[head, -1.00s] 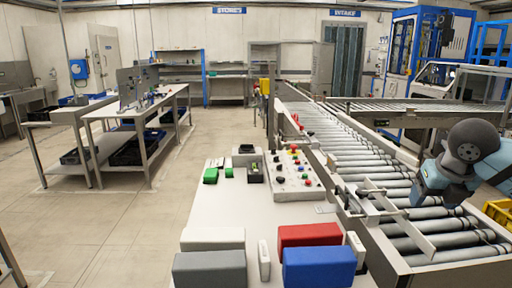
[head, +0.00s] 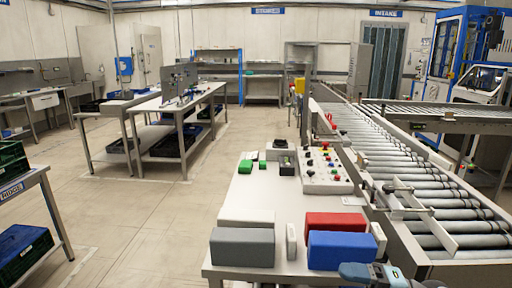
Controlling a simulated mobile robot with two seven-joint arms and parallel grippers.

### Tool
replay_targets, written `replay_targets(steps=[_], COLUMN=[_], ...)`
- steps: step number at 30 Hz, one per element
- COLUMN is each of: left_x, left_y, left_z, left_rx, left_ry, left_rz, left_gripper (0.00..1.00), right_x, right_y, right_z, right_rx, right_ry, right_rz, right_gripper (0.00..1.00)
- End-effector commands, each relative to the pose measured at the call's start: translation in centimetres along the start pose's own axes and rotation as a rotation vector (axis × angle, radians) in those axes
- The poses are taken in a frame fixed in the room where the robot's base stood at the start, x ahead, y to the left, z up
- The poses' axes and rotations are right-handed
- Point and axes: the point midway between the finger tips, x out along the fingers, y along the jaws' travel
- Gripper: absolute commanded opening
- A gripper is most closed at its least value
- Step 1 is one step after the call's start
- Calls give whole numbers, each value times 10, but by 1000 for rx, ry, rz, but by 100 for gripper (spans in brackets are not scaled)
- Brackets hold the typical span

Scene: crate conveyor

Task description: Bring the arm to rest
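Part of my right arm (head: 374,275) shows at the bottom edge, right of centre, just in front of the blue block. Its fingers are not visible, so the gripper's state is hidden. My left arm and gripper are out of view. Neither gripper is seen touching anything.
A white bench (head: 275,199) in front holds a grey block (head: 242,247), a white block (head: 246,217), a red block (head: 335,223), a blue block (head: 342,250) and a control panel (head: 323,170). A roller conveyor (head: 400,165) runs along its right. Floor (head: 150,215) at left is clear.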

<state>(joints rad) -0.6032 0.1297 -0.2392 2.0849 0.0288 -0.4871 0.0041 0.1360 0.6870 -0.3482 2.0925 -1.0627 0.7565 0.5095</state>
Motion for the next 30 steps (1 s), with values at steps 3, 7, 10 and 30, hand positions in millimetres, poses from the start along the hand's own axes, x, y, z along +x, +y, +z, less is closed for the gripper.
replay_targets(steps=[3, 7, 10, 30], left_x=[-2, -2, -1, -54], left_y=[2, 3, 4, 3], left_z=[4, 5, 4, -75], left_rx=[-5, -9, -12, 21], left_ry=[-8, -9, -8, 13], left_rz=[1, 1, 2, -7], left_gripper=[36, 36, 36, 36], right_x=[2, -18, -38, -59], right_y=[-26, -84, -149, -231], right_z=[4, 14, 8, -105], right_rx=[274, 610, 889, 1558], right_ry=[-211, -526, -781, -1267], right_rz=[318, 537, 605, 462], right_gripper=[69, 69, 69, 69])
